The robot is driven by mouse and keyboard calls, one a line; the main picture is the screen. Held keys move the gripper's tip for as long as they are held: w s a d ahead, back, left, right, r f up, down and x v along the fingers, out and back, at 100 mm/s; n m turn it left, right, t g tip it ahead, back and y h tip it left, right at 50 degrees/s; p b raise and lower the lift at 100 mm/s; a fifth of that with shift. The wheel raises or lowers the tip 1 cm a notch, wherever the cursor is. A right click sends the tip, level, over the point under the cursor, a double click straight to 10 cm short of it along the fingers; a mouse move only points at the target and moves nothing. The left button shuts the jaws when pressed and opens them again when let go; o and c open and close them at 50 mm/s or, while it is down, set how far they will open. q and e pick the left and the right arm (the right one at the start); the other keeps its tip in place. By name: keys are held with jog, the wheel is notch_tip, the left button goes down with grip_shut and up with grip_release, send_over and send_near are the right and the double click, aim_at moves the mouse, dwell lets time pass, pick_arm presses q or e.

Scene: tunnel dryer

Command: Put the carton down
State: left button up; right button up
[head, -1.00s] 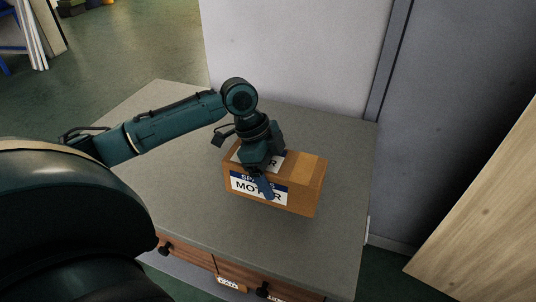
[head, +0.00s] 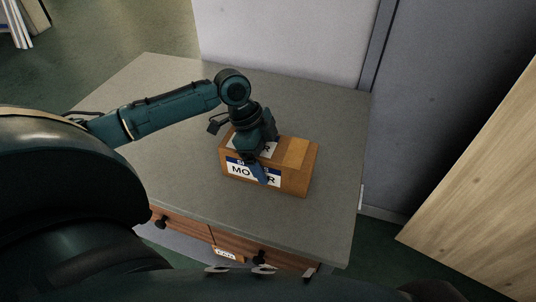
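The carton (head: 295,158) is a brown box with white and blue labels reading "MOTOR". It is over the right part of the grey tabletop (head: 185,165). I cannot tell whether its underside touches the top. My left gripper (head: 262,168) reaches down over the carton from above. One blue finger lies against the labelled front face and covers part of the lettering. The other finger is hidden behind the carton and wrist. The gripper appears shut on the carton. My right gripper is not in view.
The table has wooden drawers with dark knobs (head: 259,257) along its front. A pale wall panel (head: 285,40) stands behind it and a dark grey wall (head: 450,90) to the right. A wooden board (head: 485,190) leans at far right. The tabletop around the carton is clear.

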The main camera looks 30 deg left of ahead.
pick_arm(q)
jog(key=shift+o, duration=1.1)
jog(key=shift+r, duration=0.15)
jog(key=v, duration=1.2)
jog(key=shift+s, duration=0.1)
